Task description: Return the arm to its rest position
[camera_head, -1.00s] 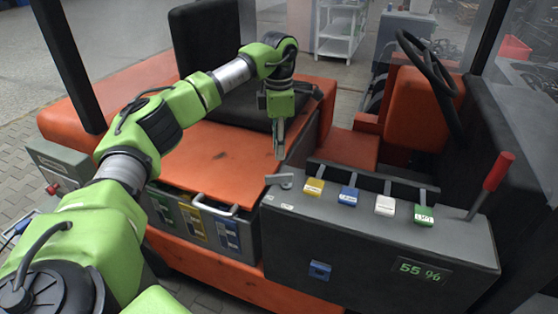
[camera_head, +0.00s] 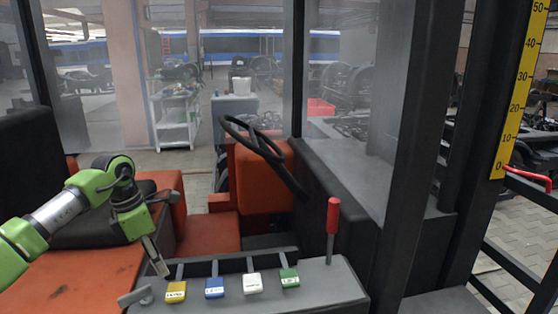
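My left arm comes in from the left, green with a grey section, over the orange deck (camera_head: 85,283). My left gripper (camera_head: 158,262) points down just left of the control console (camera_head: 325,283), near a grey lever (camera_head: 135,296). Its fingers look close together, but the view is too small to tell whether they are open or shut. No object shows in it. Its tip lies above and beside the yellow-tagged lever (camera_head: 176,291) in the picture. My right arm and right gripper are not in view.
The console carries blue (camera_head: 214,287), white (camera_head: 252,283) and green (camera_head: 289,277) tagged levers and a red-handled lever (camera_head: 333,217). Dark cab posts stand right, with a yellow scale (camera_head: 519,90).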

